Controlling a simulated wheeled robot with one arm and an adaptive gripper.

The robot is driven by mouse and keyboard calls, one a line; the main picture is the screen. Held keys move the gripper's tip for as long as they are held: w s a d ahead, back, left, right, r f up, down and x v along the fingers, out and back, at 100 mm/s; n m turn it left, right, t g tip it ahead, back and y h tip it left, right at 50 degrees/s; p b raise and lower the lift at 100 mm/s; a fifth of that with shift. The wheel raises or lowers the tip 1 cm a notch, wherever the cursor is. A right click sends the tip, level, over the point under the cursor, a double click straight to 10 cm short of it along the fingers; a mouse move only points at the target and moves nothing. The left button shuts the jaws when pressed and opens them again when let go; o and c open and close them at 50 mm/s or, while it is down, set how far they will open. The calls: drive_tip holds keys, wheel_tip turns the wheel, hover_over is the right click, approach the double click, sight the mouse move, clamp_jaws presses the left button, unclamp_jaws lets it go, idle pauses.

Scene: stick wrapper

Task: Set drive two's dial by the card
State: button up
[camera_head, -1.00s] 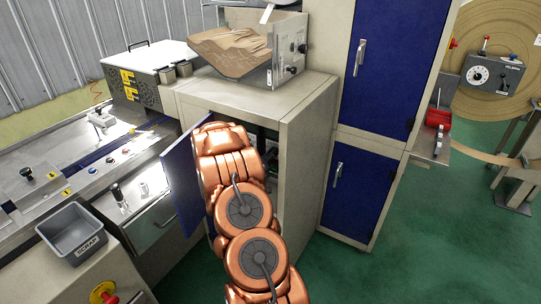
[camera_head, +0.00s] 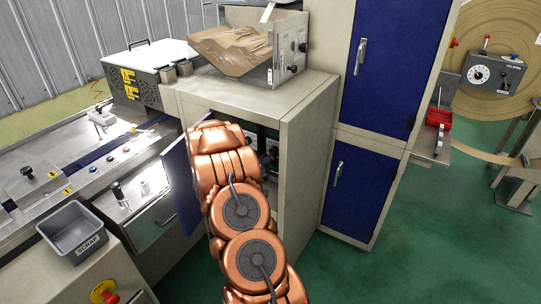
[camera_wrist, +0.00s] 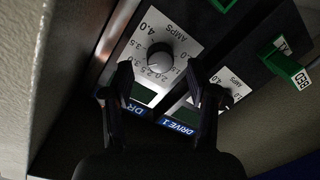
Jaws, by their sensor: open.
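In the wrist view a black round dial (camera_wrist: 160,53) sits on a white face with an AMPS scale, its numbers running up to 4.0. The label (camera_wrist: 133,108) below it starts with "DR"; the rest is hidden by my finger. A neighbouring unit carries the label DRIVE 1 (camera_wrist: 180,127), and its dial (camera_wrist: 224,98) is partly hidden behind my right finger. My gripper (camera_wrist: 163,66) is open, its fingertips on either side of the first dial's lower part; I cannot tell if they touch it. I cannot make out a card.
My arm reaches into the beige cabinet (camera_head: 303,125), past its open blue door (camera_head: 180,185). Green blocks (camera_wrist: 285,65) project beside the drives. A pale wall (camera_wrist: 45,60) stands close at the left. A scrap bin (camera_head: 75,232) is at the left.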

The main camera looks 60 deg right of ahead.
drive_tip(key=a, duration=0.9)
drive_tip(key=shift+s+a+r, duration=0.25)
drive_tip(key=shift+r, duration=0.15)
